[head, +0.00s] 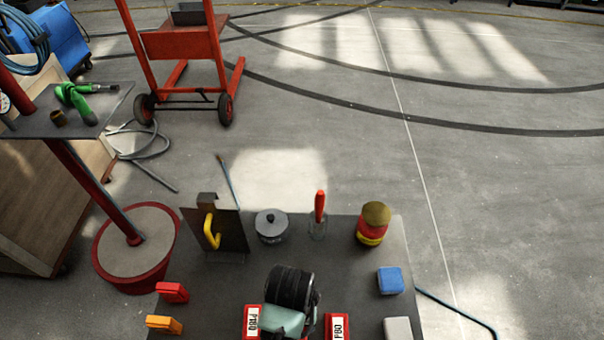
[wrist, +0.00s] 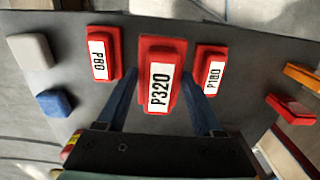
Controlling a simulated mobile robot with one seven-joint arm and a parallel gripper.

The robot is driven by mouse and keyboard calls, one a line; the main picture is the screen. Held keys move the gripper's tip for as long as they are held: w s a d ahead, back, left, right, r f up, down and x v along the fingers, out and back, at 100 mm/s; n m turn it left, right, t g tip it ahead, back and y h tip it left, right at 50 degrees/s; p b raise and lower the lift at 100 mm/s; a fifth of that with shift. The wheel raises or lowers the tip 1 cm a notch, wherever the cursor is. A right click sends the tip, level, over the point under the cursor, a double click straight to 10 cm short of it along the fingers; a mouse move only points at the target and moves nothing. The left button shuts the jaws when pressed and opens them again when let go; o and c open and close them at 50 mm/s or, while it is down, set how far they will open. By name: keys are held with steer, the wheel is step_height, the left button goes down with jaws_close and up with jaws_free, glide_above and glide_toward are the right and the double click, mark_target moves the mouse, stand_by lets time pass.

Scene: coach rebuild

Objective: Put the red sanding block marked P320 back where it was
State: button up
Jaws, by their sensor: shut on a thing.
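The red sanding block (wrist: 160,74) has a white label reading P320. In the wrist view my gripper (wrist: 160,84) is shut on it, one blue finger on each side. It looks larger than its neighbours, so it seems held above the dark tabletop (wrist: 225,25); any gap underneath is hidden. It lies between the red P80 block (wrist: 102,53) and the red P180 block (wrist: 210,69).
On the table are a blue block (head: 390,281), a grey block (head: 398,328), a red piece (head: 172,292) and an orange piece (head: 164,324).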

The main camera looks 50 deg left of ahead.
step_height(320, 180, down, 3)
steer(key=shift+s+r, duration=0.15)
steer(key=shift+f, duration=2.3)
steer(key=o, duration=1.2)
